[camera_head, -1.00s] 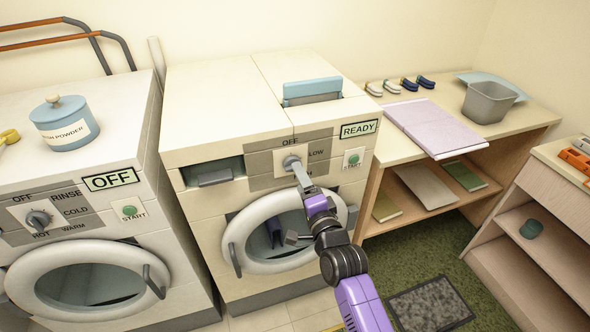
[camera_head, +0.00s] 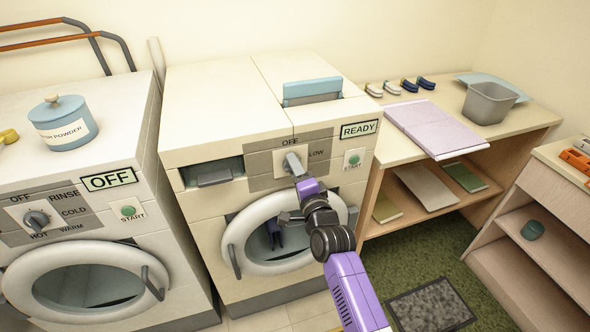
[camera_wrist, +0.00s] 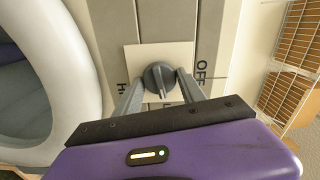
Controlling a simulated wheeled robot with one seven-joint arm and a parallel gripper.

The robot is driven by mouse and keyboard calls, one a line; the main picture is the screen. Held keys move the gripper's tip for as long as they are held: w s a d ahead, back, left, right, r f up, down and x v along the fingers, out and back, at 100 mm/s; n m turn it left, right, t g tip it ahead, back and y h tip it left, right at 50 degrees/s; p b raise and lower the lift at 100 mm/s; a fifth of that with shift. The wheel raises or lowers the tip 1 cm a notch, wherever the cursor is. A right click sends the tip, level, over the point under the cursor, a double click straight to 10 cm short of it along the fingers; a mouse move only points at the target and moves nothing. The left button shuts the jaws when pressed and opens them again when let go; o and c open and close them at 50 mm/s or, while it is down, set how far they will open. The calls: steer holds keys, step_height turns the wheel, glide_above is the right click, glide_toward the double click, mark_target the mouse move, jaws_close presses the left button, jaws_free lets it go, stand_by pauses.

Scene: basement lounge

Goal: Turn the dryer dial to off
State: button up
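The dryer (camera_head: 222,127) is the middle cream machine, with a READY display. Its dial, a dark grey round knob (camera_wrist: 159,78), sits on a pale square plate in the wrist view. The knob's ridge points to the picture's bottom, toward a label starting with L that my gripper partly hides. OFF is at the right of the plate in that view, and above the dial in the head view. My gripper (camera_wrist: 161,76) is at the dial, fingers apart, one on each side of the knob. I cannot tell if they touch it. In the head view my gripper (camera_head: 293,163) covers most of the dial.
A washer (camera_head: 100,215) with an OFF display stands left. The dryer's START button (camera_head: 354,159) is right of the dial. The round door (camera_head: 240,232) bulges out just below my gripper. A wooden shelf table (camera_head: 440,104) stands right.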

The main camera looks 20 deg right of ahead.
steer(key=shift+c, duration=1.1)
steer(key=shift+n, duration=0.3)
steer(key=n+b, duration=0.1)
steer(key=n, duration=0.2)
steer(key=shift+f+n+b, duration=0.1)
steer(key=shift+n+b, duration=0.3)
steer(key=n+b, duration=0.1)
steer(key=n, duration=0.2)
steer(key=shift+n, duration=0.3)
steer(key=n+b, duration=0.2)
steer(key=n, duration=0.1)
steer(key=shift+n, duration=0.3)
steer(key=shift+n+b, duration=0.4)
steer(key=shift+n, duration=1.8)
